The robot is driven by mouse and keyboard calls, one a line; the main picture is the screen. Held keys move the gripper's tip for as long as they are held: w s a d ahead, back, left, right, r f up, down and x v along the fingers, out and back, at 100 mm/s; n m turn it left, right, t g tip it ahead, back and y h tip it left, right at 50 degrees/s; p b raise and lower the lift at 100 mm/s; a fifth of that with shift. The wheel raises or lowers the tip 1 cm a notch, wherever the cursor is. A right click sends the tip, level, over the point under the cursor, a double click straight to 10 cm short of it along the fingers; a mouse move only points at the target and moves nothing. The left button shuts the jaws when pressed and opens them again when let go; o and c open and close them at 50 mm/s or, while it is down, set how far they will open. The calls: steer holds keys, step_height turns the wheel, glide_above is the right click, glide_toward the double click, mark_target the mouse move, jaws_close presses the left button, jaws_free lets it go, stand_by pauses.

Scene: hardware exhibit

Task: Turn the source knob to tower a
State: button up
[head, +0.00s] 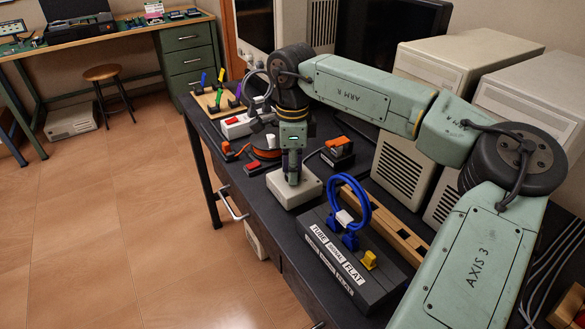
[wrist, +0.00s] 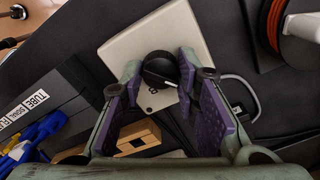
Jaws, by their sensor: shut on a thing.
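The source knob (wrist: 160,70) is black and round, on top of a beige switch box (wrist: 123,47). Small dark lettering, including what looks like a B, shows beside the knob. In the head view the box (head: 281,190) sits on the dark bench, and my gripper (head: 293,178) points down over it and hides the knob. In the wrist view the purple-padded fingers of my gripper (wrist: 161,74) are on either side of the knob and shut on it. Beige computer towers (head: 457,60) stand behind; I cannot tell which is tower a.

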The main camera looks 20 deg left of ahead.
steer(key=shift+n, duration=0.6)
steer(key=o, duration=1.2)
steer(key=shift+c, duration=0.2)
step_height(320, 180, up, 12)
stand_by(0.3)
